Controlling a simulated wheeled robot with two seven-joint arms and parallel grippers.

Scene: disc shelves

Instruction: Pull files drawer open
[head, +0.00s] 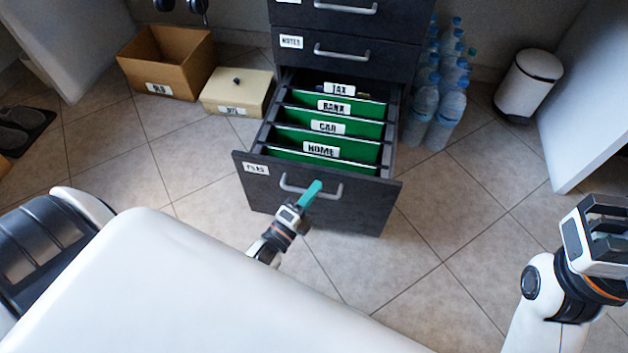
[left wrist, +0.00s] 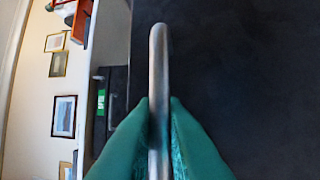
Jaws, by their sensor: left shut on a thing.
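The files drawer (head: 345,217) is the lowest drawer of a dark cabinet and stands pulled well out. Its label (head: 256,169) is at the left of its front. Inside are green hanging files with white tabs reading HOME (head: 321,150), CAR, BANK and TAX. My left gripper (head: 311,193) has teal fingers and is at the drawer's grey bar handle (head: 335,193). In the left wrist view, the teal fingers are shut on the handle (left wrist: 158,80), one on each side. My right gripper (head: 608,228) is at the right edge, away from the drawer; its fingers are partly cut off.
The notes drawer (head: 345,54) above is closed. A cardboard box (head: 165,62) and a lidded box (head: 236,92) stand left of the cabinet. Several water bottles (head: 441,100) and a white bin (head: 529,80) stand right. Tiled floor (head: 450,230) in front is clear.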

